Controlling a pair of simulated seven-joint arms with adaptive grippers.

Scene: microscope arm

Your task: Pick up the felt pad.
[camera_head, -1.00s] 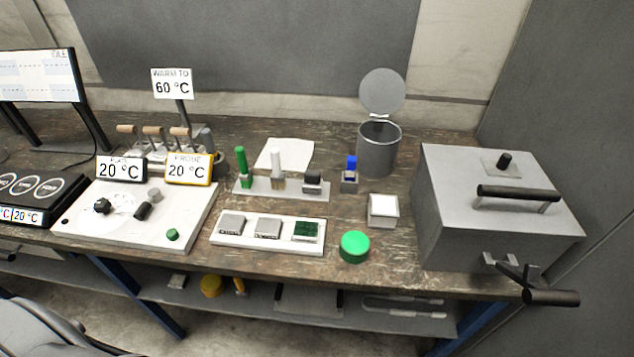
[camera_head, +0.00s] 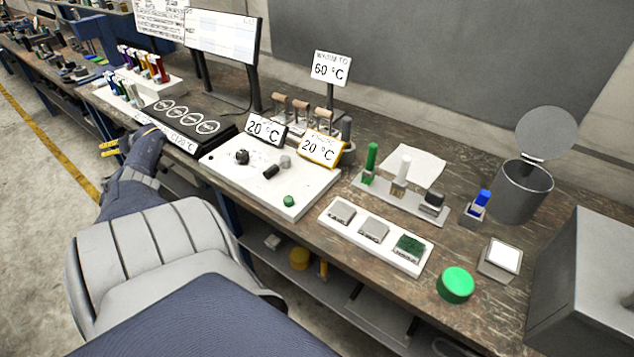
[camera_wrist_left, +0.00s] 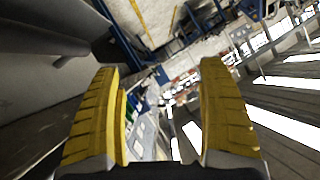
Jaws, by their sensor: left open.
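I cannot tell for sure which thing is the felt pad. A small block with a dark top (camera_head: 433,201) sits at the right end of a grey rack (camera_head: 388,202), beside a white-handled tool (camera_head: 402,169) and a green-handled tool (camera_head: 370,162). My left gripper (camera_head: 108,147) has yellow fingers and is beyond the bench's front edge at the left, far from the rack. In the left wrist view its fingers (camera_wrist_left: 160,90) are spread apart with nothing between them. My right gripper is out of view.
A white tray (camera_head: 335,222) with two grey blocks and a green-topped one lies before the rack. A green button (camera_head: 455,285), a white-topped block (camera_head: 500,257), an open-lidded can (camera_head: 523,192) and a grey box (camera_head: 590,290) stand at right. A white plate unit (camera_head: 225,172) is left.

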